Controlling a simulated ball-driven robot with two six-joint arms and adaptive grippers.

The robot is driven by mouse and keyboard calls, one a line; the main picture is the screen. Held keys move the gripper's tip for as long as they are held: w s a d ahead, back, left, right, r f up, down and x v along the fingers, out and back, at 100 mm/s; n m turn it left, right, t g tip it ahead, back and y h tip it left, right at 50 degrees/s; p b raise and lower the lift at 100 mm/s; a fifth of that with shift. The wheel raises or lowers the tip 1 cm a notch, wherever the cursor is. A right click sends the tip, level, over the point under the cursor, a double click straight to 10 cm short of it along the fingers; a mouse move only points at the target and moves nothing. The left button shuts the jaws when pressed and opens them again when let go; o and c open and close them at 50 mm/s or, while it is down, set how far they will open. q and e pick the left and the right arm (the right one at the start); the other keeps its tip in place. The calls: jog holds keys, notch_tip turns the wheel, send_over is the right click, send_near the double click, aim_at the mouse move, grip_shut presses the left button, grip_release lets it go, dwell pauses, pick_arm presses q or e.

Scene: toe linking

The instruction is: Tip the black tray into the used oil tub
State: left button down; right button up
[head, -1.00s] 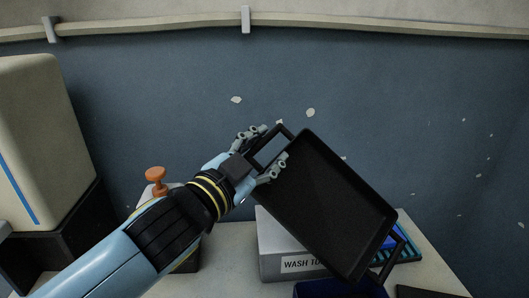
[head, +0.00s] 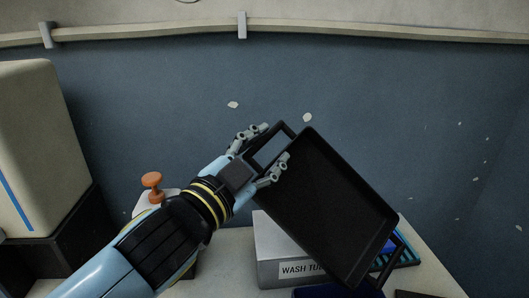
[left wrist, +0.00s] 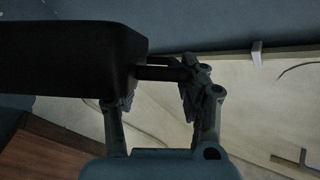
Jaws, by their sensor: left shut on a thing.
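The black tray (head: 325,205) is in the air in the head view, tilted steeply with its lower end down to the right. My left gripper (head: 265,158) is shut on the handle at the tray's upper left end. In the left wrist view the gripper (left wrist: 160,85) has its fingers around the handle bar, and the tray (left wrist: 70,60) reaches off to the left. A dark blue tub (head: 312,292) shows only in part at the bottom edge, below the tray's lower end; its label, if any, is out of view. My right gripper is not in view.
A grey box (head: 275,250) labelled "WASH TU..." stands behind the tray, partly hidden. A blue rack (head: 405,253) is at the right. An orange knob (head: 152,182) and a large cream machine (head: 40,150) stand at the left. The pale bench (head: 230,270) has free room left of the box.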

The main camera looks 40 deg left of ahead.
pick_arm(q)
jog(key=shift+s+d+r, duration=0.1)
jog(key=shift+d+r, duration=0.05)
jog(key=shift+s+d+r+m+t, duration=0.3)
jog(key=shift+s+d+r+m, duration=0.2)
jog(key=shift+d+r, duration=0.15)
dwell(0.4)
jog(key=shift+s+d+r+m+t+h, duration=0.35)
jog(key=shift+s+d+r+m, duration=0.2)
jog(key=shift+d, duration=0.25)
jog(key=shift+d+b, duration=0.1)
jog(key=shift+b, duration=0.2)
jog(key=shift+s+d+r+m+t, duration=0.4)
jog(key=shift+s+d+m, duration=0.15)
jog(key=shift+s+d, duration=0.15)
jog(key=shift+d, duration=0.15)
